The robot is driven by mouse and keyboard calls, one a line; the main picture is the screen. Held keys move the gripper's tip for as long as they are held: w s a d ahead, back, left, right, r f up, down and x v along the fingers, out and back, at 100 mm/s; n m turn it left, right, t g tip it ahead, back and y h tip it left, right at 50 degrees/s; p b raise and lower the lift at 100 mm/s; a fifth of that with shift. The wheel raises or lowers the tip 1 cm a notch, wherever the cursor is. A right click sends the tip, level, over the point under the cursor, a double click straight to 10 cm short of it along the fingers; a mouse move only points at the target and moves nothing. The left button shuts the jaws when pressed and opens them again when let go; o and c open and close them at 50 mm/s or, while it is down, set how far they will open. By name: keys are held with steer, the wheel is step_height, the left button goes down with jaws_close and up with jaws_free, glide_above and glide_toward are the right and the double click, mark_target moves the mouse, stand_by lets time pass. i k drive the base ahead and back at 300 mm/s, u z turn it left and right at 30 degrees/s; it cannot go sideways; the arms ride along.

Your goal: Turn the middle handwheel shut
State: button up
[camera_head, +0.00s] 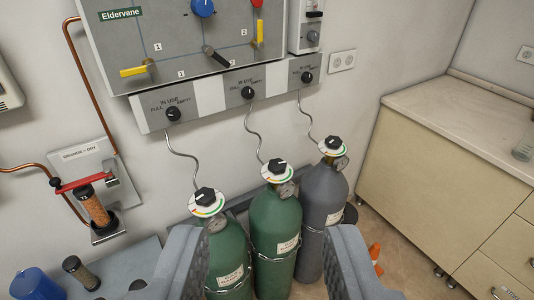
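The middle handwheel (277,167) is a black knob on a round white dial with coloured marks, on top of the middle green cylinder (277,222). A similar handwheel (206,197) tops the left green cylinder (228,250), and another (333,143) tops the right grey cylinder (322,190). My gripper (262,262) shows as two grey fingers at the bottom of the view, wide apart and empty. The fingers sit nearer the camera than the cylinders, and the middle handwheel appears above the gap between them. The lower parts of the cylinders are partly hidden.
A grey wall panel (180,45) with valves and a strip of black selector knobs (247,92) is above. Thin hoses run down to the cylinders. A cabinet (430,185) stands at right. A red-handled fixture (92,190) and a blue cup (36,284) are at left.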

mark_target(277, 166)
steer(key=i, duration=1.5)
steer(key=z, duration=0.1)
